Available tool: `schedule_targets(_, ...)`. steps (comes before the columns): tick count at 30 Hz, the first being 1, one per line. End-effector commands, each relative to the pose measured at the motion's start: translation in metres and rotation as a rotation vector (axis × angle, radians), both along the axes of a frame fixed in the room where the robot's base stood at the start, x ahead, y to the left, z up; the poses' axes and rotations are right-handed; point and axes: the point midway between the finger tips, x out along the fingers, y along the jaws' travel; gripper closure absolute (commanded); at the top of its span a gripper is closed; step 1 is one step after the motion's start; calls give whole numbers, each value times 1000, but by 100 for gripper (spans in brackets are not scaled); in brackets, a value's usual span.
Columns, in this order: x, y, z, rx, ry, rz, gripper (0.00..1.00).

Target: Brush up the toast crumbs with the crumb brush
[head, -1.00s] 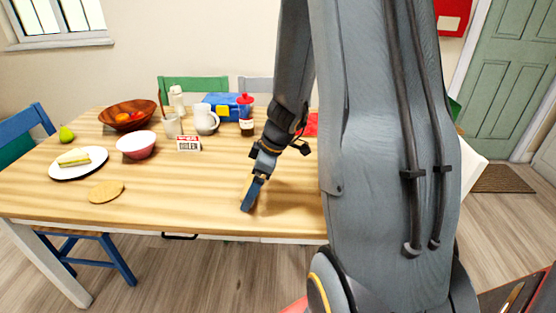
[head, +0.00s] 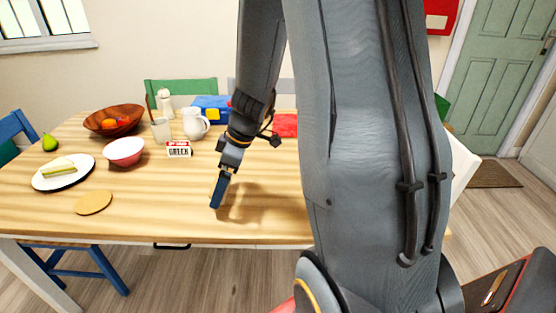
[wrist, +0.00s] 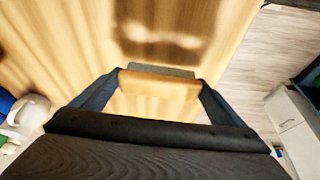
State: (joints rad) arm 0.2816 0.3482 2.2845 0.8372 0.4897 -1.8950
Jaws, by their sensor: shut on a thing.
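My gripper (head: 217,192) is over the near middle part of the wooden table (head: 150,222), pointing down. In the wrist view its two fingers (wrist: 158,90) are shut on the crumb brush (wrist: 158,84), a tan wooden block with a grey strip along its far side. The brush casts a shadow on the tabletop just beyond it and seems to be slightly above the wood; I cannot tell if it touches. In the head view the brush is hardly visible behind the fingers. I can make out no toast crumbs in either view.
A sandwich plate (head: 84,178), a round coaster (head: 94,203) and a pink bowl (head: 124,153) stand to the left. Behind are a small lettered box (head: 179,149), a white jug (head: 194,124), a glass (head: 161,130) and a wooden fruit bowl (head: 97,122). Tabletop around my gripper is clear.

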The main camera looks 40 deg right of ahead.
Motion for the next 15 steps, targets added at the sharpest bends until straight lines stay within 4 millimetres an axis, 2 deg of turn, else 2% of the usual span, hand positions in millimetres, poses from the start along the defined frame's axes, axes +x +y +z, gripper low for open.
schedule_targets(1,0,0,8,-1,-2,0,27)
schedule_targets(9,0,0,32,0,-3,0,27)
schedule_targets(15,0,0,43,-1,-2,0,27)
